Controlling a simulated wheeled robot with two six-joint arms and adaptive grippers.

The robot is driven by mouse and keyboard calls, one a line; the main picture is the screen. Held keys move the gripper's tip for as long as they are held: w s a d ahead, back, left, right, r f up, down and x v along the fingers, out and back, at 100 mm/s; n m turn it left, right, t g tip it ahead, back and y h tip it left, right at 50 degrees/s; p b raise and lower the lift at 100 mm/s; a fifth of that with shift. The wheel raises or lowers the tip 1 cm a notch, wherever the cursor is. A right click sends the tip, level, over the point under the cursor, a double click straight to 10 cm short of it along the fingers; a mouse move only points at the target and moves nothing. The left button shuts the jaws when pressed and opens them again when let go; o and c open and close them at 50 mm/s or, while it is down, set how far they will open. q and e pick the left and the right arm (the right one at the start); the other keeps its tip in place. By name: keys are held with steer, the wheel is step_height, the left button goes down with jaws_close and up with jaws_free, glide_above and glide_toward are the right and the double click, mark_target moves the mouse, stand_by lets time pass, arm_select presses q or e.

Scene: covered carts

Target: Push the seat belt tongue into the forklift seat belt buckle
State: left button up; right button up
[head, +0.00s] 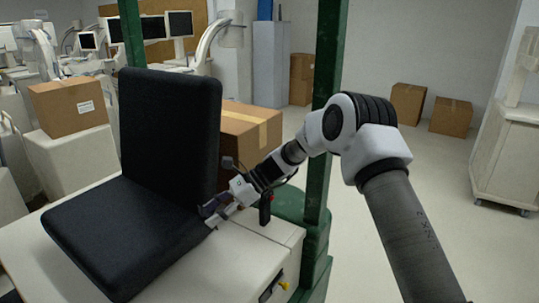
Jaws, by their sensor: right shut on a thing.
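My right gripper (216,212) is at the right side of the black forklift seat (135,225), low by the corner where the cushion meets the backrest. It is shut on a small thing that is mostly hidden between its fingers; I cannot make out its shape. A black upright piece (265,210) with a red spot near its top stands just right of the gripper on the pale cover; I cannot tell whether it is the buckle or a lever. I cannot clearly make out the belt tongue. My left gripper is not in view.
Green posts (325,110) rise behind the seat, one close beside my right arm. A cardboard box (250,135) sits behind the backrest, another (68,107) at left. A pale cart (510,150) stands at far right. The floor between is open.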

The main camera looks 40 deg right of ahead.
steer(key=w+d+r+m+t+h+p, duration=0.1)
steer(key=d+m+t, duration=0.4)
steer(key=d, duration=0.6)
steer(key=w+d+r+m+t+h+p, duration=0.2)
steer(key=w+d+r+m+t+h, duration=0.1)
steer(key=d+t, duration=0.5)
step_height(320, 180, up, 2)
steer(key=w+d+m, duration=0.1)
steer(key=d+m, duration=0.1)
steer(key=shift+w+d+m+t+h, duration=0.25)
steer(key=shift+d+m+t+h, duration=0.05)
steer(key=shift+d+t, duration=0.1)
steer(key=shift+a, duration=0.15)
step_height(320, 180, down, 6)
steer(key=b, duration=0.7)
steer(key=shift+r, duration=0.15)
